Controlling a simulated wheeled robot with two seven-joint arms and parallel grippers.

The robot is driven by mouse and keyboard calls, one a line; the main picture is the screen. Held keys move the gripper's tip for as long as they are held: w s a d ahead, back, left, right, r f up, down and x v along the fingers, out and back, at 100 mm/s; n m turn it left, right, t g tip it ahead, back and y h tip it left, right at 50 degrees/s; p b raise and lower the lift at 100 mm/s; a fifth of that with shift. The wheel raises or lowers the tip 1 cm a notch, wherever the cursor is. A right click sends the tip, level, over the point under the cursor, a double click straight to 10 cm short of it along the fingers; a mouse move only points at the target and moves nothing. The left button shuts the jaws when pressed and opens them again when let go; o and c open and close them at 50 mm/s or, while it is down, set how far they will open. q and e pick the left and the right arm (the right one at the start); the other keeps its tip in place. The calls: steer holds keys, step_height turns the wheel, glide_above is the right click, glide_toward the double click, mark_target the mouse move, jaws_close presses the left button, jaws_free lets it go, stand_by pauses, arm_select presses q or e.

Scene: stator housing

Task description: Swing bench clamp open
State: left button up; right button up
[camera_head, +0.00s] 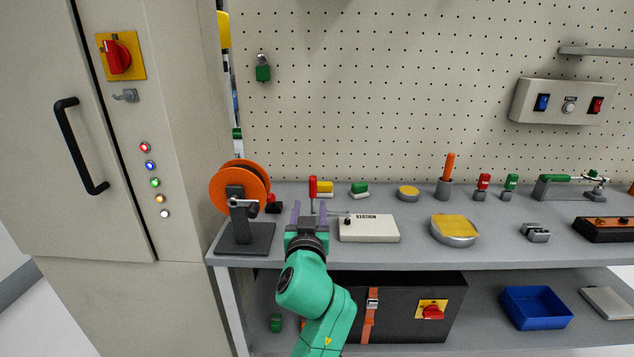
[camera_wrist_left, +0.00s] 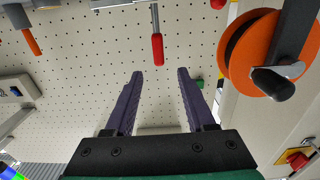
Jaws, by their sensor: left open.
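The bench clamp shows as an upright red handle (camera_head: 313,187) on a thin metal lever, with a bar reaching right over the white station plate (camera_head: 370,229). In the left wrist view, which is upside down, the red handle (camera_wrist_left: 157,50) lies ahead of the fingertips, in line with the gap between them. My left gripper (camera_head: 311,206) is open and empty, its two purple fingers pointing toward the clamp; it also shows in the left wrist view (camera_wrist_left: 160,73). The fingers appear apart from the handle. The clamp's base is partly hidden by my gripper. My right gripper is not in view.
An orange reel (camera_head: 240,186) on a dark stand with a crank is close on the left. A yellow-topped round tin (camera_head: 454,229) stands to the right. The pegboard (camera_head: 400,100) rises behind the bench.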

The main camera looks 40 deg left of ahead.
mark_target(313, 181)
arm_select(q)
steer(key=p+x, duration=0.2)
steer(key=x, duration=1.2)
steer(key=shift+w+a+f, duration=0.1)
steer(key=shift+w, duration=0.1)
steer(key=c, duration=0.9)
jaws_close()
steer(key=shift+f, duration=0.1)
